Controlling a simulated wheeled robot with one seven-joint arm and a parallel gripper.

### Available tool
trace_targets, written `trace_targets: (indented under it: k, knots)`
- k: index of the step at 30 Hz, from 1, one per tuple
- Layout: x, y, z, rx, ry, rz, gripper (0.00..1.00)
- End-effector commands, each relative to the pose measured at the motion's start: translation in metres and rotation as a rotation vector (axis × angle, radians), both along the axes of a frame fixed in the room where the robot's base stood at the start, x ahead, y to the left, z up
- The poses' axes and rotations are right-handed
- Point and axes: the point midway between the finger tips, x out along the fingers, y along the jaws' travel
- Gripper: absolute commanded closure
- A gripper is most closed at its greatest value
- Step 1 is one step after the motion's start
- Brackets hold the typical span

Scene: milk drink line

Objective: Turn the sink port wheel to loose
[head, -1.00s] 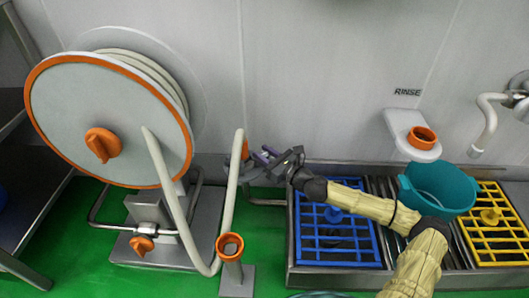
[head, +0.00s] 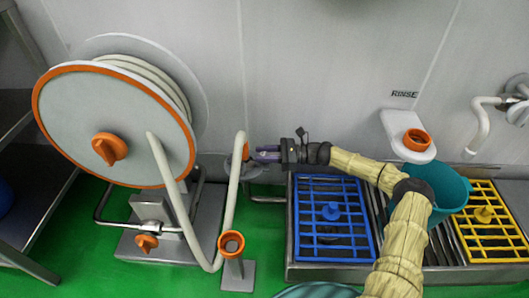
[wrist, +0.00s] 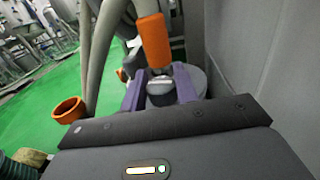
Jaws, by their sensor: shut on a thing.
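My gripper (head: 262,153) is level, with its purple fingers pointing left at the upright end of the pale hose (head: 233,185). An orange collar (head: 246,147) sits at that hose end, right by the fingertips. A grey round part (wrist: 200,80) lies behind and below the fingers.
A large hose reel (head: 105,125) with orange knobs stands at left. An orange-topped post (head: 232,244) stands in front of the hose. At right are a blue grid (head: 332,240), a teal bucket (head: 450,195) and a yellow grid (head: 485,225). The wall is close behind my gripper.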

Motion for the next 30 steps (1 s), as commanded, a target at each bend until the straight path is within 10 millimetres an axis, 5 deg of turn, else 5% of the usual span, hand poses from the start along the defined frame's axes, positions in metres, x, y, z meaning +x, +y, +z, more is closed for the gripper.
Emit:
trace_targets:
  k: [15,30]
  knots:
    - [0.0030,0.0033,-0.0016,-0.002,-0.006,0.355,0.93]
    - [0.0025,0.0025,0.0006,0.000,-0.002,0.459,0.93]
